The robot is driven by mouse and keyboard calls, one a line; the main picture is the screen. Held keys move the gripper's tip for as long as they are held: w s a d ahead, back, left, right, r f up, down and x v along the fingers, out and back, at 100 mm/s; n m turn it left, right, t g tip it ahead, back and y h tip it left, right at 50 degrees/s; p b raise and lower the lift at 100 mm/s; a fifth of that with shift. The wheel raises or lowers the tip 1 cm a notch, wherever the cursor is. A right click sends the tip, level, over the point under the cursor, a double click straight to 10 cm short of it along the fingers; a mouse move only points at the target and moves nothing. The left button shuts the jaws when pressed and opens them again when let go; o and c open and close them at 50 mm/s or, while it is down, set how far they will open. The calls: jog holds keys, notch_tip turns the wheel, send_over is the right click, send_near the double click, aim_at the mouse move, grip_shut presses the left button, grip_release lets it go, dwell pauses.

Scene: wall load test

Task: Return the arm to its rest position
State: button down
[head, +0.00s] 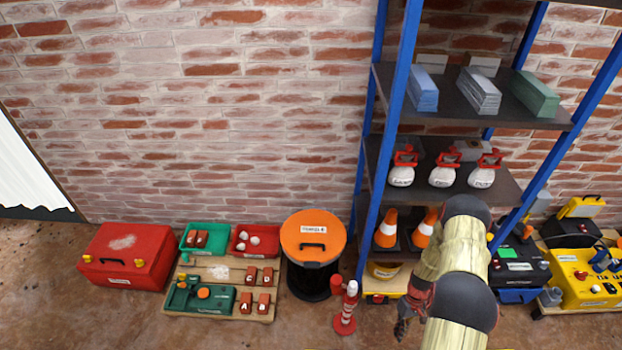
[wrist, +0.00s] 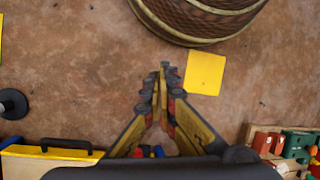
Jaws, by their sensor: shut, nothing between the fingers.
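My gripper (wrist: 163,78) reaches out over the brown floor in the wrist view. Its yellow and dark fingers come together at the tips, with nothing held between them. My arm (head: 460,265) stands at the lower right of the head view, in front of the blue shelf rack (head: 403,90). Part of the gripper end (head: 408,305) shows left of the arm, low near the floor; its fingertips are hard to make out there.
A red-and-white post (head: 346,308) and an orange-lidded bin (head: 313,233) stand left of the arm. A red toolbox (head: 127,255) is farther left. A yellow case (head: 580,278) lies right. A large brown ribbed round object (wrist: 200,18) lies beyond the fingers, beside a yellow square (wrist: 205,73).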

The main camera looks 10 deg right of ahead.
jog(key=w+a+r+m, duration=0.1)
jog(key=a+r, duration=0.1)
jog(key=r, duration=1)
jog(key=w+a+r+m+h+p, duration=0.1)
jog(key=w+a+r, duration=0.1)
jog(key=r, duration=1)
jog(key=w+a+r+m, duration=0.1)
jog(key=a+r, duration=0.2)
jog(key=r, duration=0.9)
jog(key=s+a+r+n+t, duration=0.1)
jog(key=s+a+r+t, duration=0.2)
jog(key=r, duration=0.8)
jog(key=s+a+r+n+t+h+p, duration=0.1)
jog(key=s+a+r+t, duration=0.2)
jog(key=a+r, duration=0.5)
jog(key=s+a+r+n+t+p, duration=0.1)
jog(key=s+a+r+t, duration=0.2)
jog(key=r, duration=1.3)
jog(key=shift+s+a+h, duration=0.3)
jog(key=shift+s+a, duration=0.75)
jog(key=shift+a, duration=0.15)
jog(key=shift+r, duration=0.1)
